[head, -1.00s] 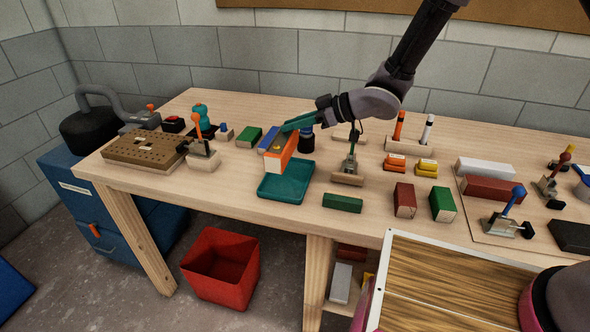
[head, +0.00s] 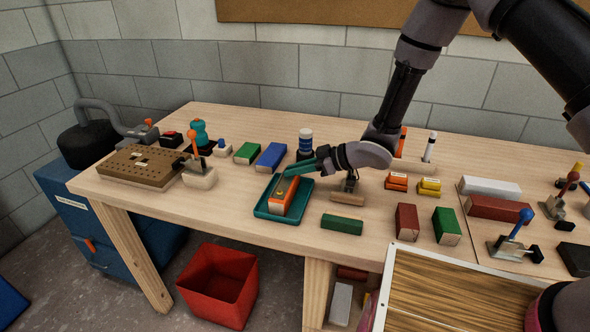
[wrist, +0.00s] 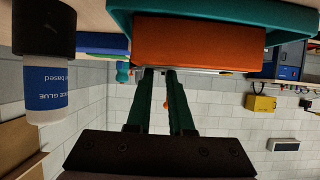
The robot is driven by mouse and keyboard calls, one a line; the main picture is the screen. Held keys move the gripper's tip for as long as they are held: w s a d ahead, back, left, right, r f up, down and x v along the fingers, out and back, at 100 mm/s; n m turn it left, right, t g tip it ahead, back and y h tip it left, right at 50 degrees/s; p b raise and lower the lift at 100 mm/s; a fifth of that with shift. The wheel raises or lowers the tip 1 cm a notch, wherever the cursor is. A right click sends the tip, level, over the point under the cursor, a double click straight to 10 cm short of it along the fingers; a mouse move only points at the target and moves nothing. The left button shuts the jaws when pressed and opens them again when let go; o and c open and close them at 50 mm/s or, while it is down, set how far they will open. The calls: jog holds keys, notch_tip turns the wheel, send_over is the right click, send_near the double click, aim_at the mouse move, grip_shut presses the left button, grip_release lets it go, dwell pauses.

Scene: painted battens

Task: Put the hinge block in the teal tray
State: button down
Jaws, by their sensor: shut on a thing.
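The hinge block (head: 281,207) is orange with a lighter top and a small brass-coloured fitting. It sits within the rim of the teal tray (head: 260,211) in the head view; whether it touches the tray floor is hard to tell. My gripper (head: 290,174) reaches in from the right, its teal fingers shut on the block's far end. In the wrist view the orange side of the hinge block (wrist: 200,42) fills the upper middle, with the teal tray (wrist: 290,14) beyond it. The fingertips of my gripper (wrist: 160,72) meet the block's edge.
A glue bottle (head: 305,145) stands just behind the tray. A blue block (head: 270,156) and a green block (head: 247,153) lie behind it to the left. A dark green block (head: 342,224) lies to the right, and a toggle clamp (head: 348,188) stands near my wrist.

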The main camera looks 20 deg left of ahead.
jog(key=c, duration=0.8)
grip_release()
jog(key=v, duration=1.2)
